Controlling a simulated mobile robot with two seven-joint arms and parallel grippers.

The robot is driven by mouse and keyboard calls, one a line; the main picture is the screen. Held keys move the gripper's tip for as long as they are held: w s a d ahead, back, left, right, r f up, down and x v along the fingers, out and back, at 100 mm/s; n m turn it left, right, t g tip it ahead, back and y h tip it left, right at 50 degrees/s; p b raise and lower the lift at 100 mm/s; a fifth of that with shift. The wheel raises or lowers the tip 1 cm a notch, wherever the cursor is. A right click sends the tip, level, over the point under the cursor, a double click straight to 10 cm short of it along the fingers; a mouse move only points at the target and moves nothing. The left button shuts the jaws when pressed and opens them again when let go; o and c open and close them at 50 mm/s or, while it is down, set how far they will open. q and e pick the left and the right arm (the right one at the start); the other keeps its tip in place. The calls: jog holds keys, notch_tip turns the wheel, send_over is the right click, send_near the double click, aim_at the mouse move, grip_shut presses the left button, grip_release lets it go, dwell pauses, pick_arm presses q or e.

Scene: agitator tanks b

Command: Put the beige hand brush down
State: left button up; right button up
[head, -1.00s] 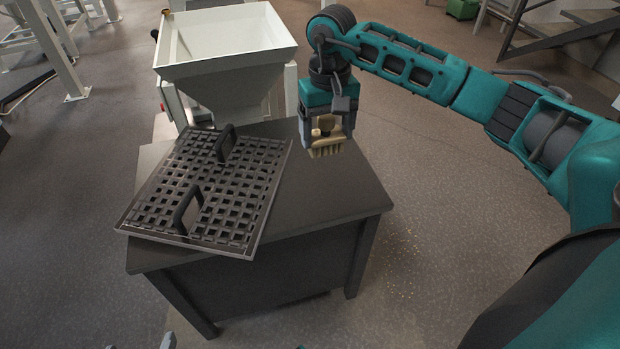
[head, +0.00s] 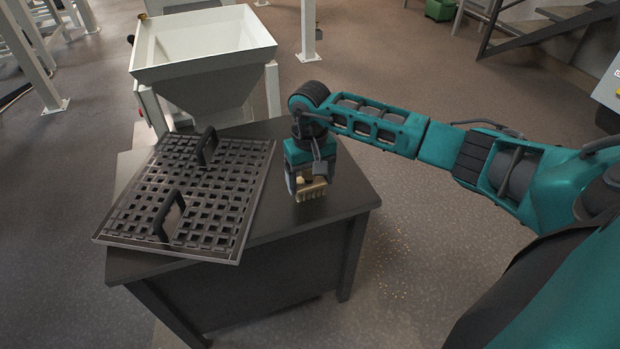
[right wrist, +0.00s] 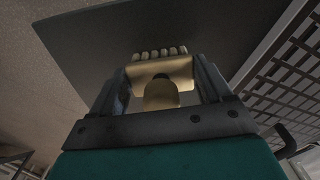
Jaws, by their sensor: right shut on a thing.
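The beige hand brush (head: 311,193) is in my right gripper (head: 307,184), above the right part of the dark table (head: 335,195) in the head view. The gripper points down and is shut on the brush. In the right wrist view, the brush (right wrist: 162,72) sits between the two fingers of the gripper (right wrist: 162,85), with its bristle tufts toward the table top (right wrist: 110,45). The bristles are at or just above the table top; I cannot tell whether they touch. My left gripper does not show.
A dark grid (head: 150,239) with two black handles lies on the table's left part, left of the brush. A white hopper (head: 205,75) stands behind the table. The table top around the brush is bare. Small crumbs (head: 398,245) lie on the floor to the right.

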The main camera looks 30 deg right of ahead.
jog(key=o, duration=0.7)
jog(key=shift+f, duration=0.1)
jog(key=o, duration=0.4)
